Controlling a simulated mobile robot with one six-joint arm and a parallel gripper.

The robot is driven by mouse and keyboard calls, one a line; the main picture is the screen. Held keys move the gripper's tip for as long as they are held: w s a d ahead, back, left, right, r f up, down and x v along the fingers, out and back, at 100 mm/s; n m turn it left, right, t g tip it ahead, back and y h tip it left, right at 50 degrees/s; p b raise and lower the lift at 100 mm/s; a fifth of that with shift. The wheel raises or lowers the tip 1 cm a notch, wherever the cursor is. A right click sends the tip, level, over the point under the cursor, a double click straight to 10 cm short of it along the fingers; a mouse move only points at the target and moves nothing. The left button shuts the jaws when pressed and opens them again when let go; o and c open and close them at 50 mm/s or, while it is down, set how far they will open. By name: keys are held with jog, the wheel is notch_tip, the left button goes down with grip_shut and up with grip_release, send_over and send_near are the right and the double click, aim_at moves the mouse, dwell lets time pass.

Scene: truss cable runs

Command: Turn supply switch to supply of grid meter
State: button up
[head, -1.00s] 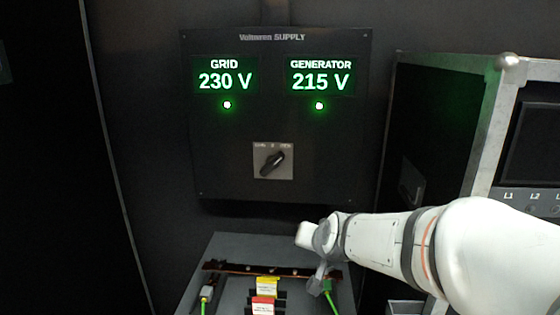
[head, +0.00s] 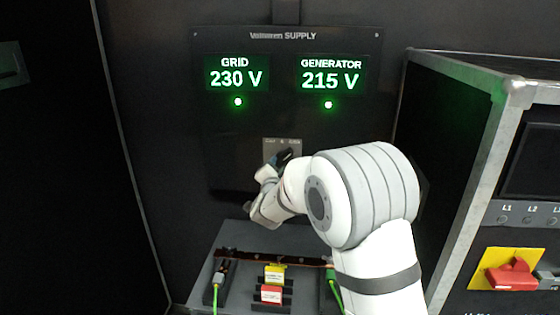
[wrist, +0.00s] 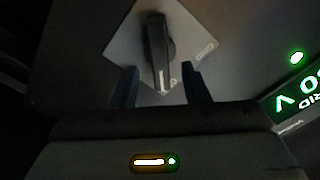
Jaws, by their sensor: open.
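The supply switch is a dark knob (wrist: 158,45) on a light square plate (wrist: 192,45), low on the black supply panel. In the wrist view its white mark points between my fingers, toward the GEN side, away from the label nearer the grid display. My gripper (wrist: 160,84) is open, one finger on each side of the knob's marked end, with gaps. The grid meter (head: 236,76) reads 230 V. The generator meter (head: 330,79) reads 215 V. Both have lit green lamps.
A grey shelf (head: 232,240) below the panel carries yellow (head: 275,272) and red (head: 270,294) blocks and green cables. A metal-edged cabinet (head: 510,110) with a red switch (head: 511,275) on yellow stands at right. Dark wall space lies left of the panel.

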aim_at(281, 159)
jog(key=shift+w+p, duration=0.3)
jog(key=shift+w, duration=1.15)
jog(key=shift+c, duration=0.3)
grip_shut()
